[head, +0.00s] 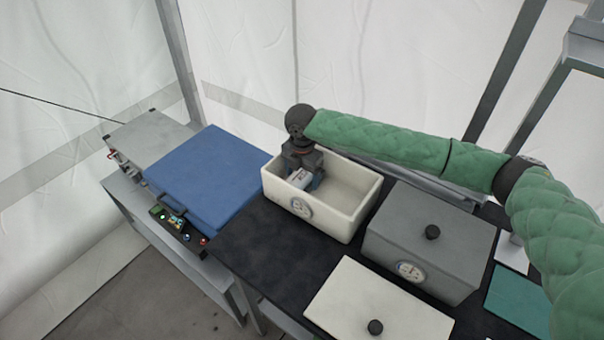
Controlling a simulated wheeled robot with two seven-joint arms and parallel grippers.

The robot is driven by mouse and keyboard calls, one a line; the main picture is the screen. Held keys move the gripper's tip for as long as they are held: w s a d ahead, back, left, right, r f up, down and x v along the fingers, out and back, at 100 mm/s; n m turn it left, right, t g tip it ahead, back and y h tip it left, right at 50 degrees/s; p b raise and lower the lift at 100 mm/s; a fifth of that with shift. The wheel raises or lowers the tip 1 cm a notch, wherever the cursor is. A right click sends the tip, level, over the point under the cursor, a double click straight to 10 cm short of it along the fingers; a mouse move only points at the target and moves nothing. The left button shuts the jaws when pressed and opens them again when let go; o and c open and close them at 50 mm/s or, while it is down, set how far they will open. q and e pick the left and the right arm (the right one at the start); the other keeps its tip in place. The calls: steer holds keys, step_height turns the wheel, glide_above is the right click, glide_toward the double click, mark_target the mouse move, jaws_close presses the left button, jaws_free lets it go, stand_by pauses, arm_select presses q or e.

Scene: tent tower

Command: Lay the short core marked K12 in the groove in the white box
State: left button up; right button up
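The open white box (350,219) stands at the back of the black table, with a round dial on its front wall. My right arm, in a green padded sleeve, reaches in from the right above it. My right gripper (302,182) points down inside the left part of the box. A small pale piece, apparently the short core (300,178), sits between its fingers, with a finger at each side. Its marking is too small to read. The gripper hides the groove, and I cannot tell whether the core touches the box floor. My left gripper is not in view.
A grey box (390,240) with a lid and black knob stands right of the white box. A white lid (345,300) with a black knob is at the front. A blue pad (215,170) lies at left, a teal sheet (515,295) at right. Black table (270,260) is bare at front left.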

steer(key=shift+r, duration=0.25)
steer(key=shift+r+b, duration=0.35)
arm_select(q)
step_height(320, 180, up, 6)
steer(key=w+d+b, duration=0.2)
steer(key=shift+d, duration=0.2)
arm_select(e)
steer(key=shift+r, duration=3.3)
